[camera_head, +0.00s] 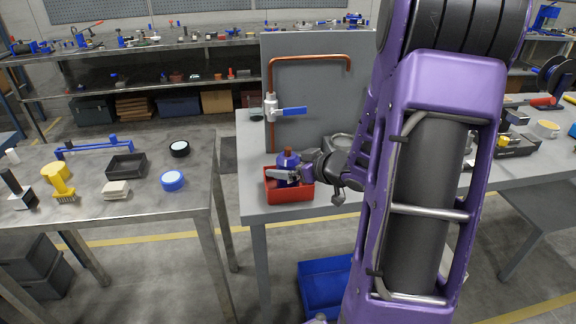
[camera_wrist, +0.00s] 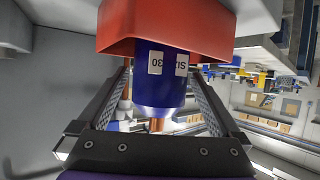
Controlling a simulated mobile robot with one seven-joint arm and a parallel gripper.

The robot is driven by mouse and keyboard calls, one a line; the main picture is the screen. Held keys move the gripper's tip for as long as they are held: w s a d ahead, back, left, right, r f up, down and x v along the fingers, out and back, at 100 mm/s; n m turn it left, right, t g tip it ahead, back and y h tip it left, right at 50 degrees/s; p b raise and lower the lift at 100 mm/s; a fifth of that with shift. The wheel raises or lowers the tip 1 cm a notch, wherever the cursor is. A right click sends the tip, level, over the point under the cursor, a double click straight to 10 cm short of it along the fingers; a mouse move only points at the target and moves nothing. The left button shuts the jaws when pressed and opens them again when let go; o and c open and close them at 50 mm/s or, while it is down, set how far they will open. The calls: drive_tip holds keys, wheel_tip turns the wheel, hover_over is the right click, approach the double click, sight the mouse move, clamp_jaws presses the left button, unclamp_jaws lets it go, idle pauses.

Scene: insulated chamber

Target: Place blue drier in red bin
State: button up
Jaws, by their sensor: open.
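The blue drier (camera_head: 289,161) stands upright in the red bin (camera_head: 290,195) on the grey workbench, with its lower part hidden by the bin's walls. In the wrist view, which looks upside down, the drier (camera_wrist: 162,88) with white labels shows its end inside the red bin (camera_wrist: 165,27). My gripper (camera_head: 283,175) is at the bin, reaching in from the right. In the wrist view my gripper (camera_wrist: 160,75) has its fingers spread on either side of the drier, with a visible gap at least on the right.
A copper pipe (camera_head: 310,58) with a blue-handled valve (camera_head: 290,111) is fixed to a grey panel behind the bin. A metal table (camera_head: 140,215) at left holds a black tray (camera_head: 126,166) and several small parts. A blue bin (camera_head: 325,287) is on the floor below.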

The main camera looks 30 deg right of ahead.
drive_tip(key=shift+r, duration=0.25)
drive_tip(key=p+v, duration=0.3)
drive_tip(key=v, duration=0.9)
drive_tip(key=shift+a+f, duration=0.1)
